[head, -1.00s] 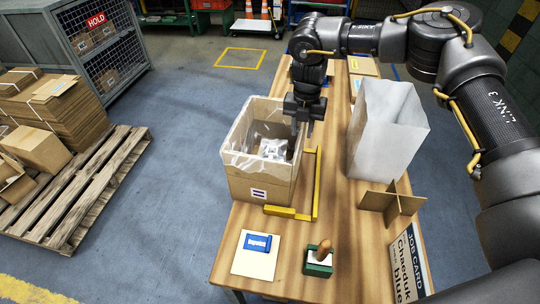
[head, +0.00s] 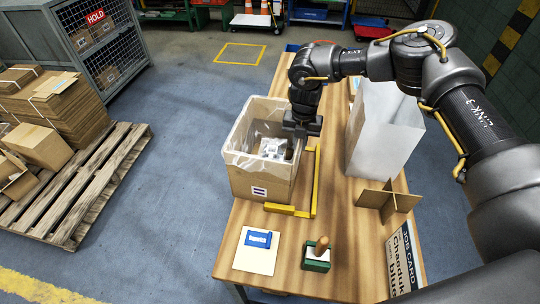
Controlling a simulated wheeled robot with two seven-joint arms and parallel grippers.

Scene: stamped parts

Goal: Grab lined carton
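The lined carton (head: 258,183) is an open brown cardboard box with a clear plastic liner over its rim. It stands upright at the left side of the wooden table, with a small white-and-grey packet (head: 273,148) inside. My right gripper (head: 301,128) points down at the carton's far right rim, where its dark body overlaps the wall. Its fingertips are not clear, so I cannot tell whether it grips the wall. My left gripper is not in view.
A yellow corner guide (head: 315,183) lies along the carton's right and near sides. A tall white open bag or box (head: 378,140) and crossed cardboard dividers (head: 388,202) stand to the right. A green-based stamp (head: 317,256) and a blue-marked card (head: 256,250) lie in front.

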